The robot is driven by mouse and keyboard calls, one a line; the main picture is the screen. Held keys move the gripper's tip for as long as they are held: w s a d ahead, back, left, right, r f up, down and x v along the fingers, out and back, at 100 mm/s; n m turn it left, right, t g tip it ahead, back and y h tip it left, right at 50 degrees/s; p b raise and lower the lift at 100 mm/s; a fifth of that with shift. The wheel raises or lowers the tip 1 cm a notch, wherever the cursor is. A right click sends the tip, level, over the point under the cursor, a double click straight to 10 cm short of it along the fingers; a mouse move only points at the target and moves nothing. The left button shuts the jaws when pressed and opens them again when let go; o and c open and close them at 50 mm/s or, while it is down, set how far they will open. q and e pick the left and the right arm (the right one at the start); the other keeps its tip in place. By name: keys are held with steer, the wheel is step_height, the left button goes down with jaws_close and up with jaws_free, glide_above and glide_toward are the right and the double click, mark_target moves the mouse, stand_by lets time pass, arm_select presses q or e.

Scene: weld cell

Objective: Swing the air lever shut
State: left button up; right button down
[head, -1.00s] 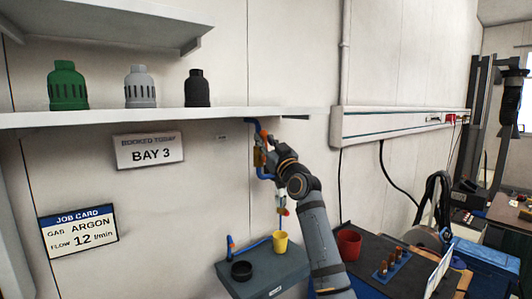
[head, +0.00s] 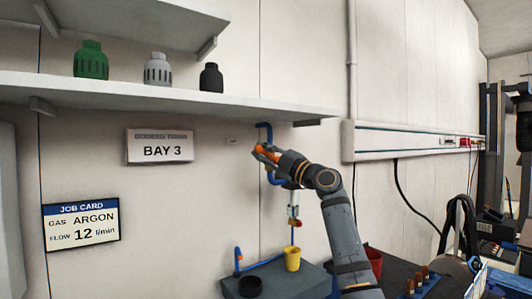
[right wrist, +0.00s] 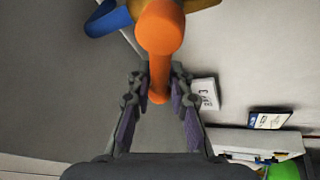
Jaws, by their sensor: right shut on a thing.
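The orange air lever (head: 262,152) sits on the blue air pipe (head: 268,134) at the wall, below the shelf's right part. My right gripper (head: 270,158) is at the lever and hides part of the valve. In the right wrist view the orange lever (right wrist: 160,65) runs down between the two fingers of my right gripper (right wrist: 160,88), which are shut on it. A yellow part and a blue pipe show behind the lever there. My left gripper is not in view.
The shelf (head: 180,98) with green, grey and black caps runs above my right gripper. Below stand a yellow cup (head: 292,258) and a black ring (head: 250,286) on a grey box. A wall trunking (head: 400,140) is to the right.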

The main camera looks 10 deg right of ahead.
steer(key=n, duration=0.1)
steer(key=f+n+g, duration=0.1)
steer(key=n+g, duration=0.1)
steer(key=n, duration=0.1)
steer(key=shift+s+a+f+y+p, duration=0.1)
steer(key=shift+a+f+y+p, duration=0.2)
steer(key=shift+y, duration=0.1)
steer(key=shift+f+n+g, duration=0.3)
steer(key=shift+f+n, duration=0.05)
steer(key=shift+n, duration=0.35)
steer(key=shift+f+n+g, duration=0.3)
steer(key=shift+n, duration=0.4)
steer(key=shift+f, duration=0.15)
steer(key=c, duration=1.3)
jaws_free()
steer(key=v, duration=1.2)
